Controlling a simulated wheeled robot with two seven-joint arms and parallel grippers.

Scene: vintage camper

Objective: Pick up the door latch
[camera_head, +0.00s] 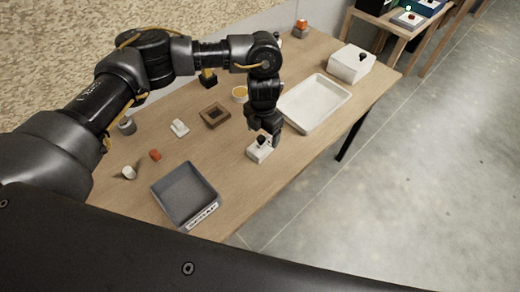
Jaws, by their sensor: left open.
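My left gripper (265,138) points down over the wooden table (225,157), close to its front edge. It is open. A small white block with a dark knob on top (257,153) sits right below its fingers; I cannot tell whether the fingers touch it. This block may be the door latch, but it is too small to be sure. Another small white fitting (179,128) lies further left on the table, apart from the gripper. My right gripper is not in view.
A grey labelled bin (184,188) stands at the table's front left. A white tray (318,108) and a white box with a dark knob (351,64) are to the right.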

